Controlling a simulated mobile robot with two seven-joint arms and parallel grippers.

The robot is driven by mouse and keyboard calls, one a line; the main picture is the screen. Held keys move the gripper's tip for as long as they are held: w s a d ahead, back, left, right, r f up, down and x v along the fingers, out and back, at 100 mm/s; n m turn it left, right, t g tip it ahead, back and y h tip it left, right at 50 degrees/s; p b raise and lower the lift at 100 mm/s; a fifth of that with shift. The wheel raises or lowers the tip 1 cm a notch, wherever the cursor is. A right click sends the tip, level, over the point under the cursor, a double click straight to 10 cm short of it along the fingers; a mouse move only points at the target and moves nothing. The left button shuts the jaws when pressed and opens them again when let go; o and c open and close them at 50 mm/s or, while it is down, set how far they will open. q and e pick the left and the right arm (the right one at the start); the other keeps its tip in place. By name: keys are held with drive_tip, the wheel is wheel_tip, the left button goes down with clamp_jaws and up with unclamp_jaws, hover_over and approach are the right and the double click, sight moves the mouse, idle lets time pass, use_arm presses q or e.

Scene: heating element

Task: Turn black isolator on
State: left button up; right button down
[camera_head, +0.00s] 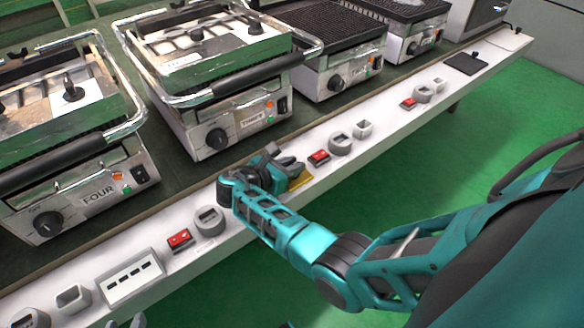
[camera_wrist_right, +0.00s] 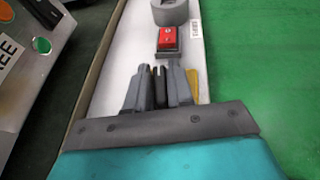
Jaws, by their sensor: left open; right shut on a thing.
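The black isolator (camera_wrist_right: 160,88) shows as a narrow dark part between the fingers of my right gripper (camera_wrist_right: 160,76) in the right wrist view. A yellow plate (camera_wrist_right: 193,84) shows beside the right finger, and also past the gripper in the head view (camera_head: 303,181). My right gripper (camera_head: 291,171) is shut on the black isolator at the white ledge (camera_head: 236,238). The fingers hide most of it, so its turned position cannot be told. Only the tips of my left gripper (camera_head: 125,322) show at the bottom edge of the head view, open and empty.
A red switch (camera_head: 319,157) and a grey round socket (camera_head: 341,144) sit just beyond my right gripper. Another red switch (camera_head: 179,239) and socket (camera_head: 209,220) lie left of it. Grills, including one marked THREE (camera_head: 212,137), stand behind the ledge. Green floor in front is clear.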

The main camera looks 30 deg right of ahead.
drive_tip(key=shift+m+g+b, duration=0.45)
drive_tip(key=shift+m+g, duration=0.35)
drive_tip(key=shift+g, duration=0.1)
drive_tip(key=c, duration=1.1)
unclamp_jaws()
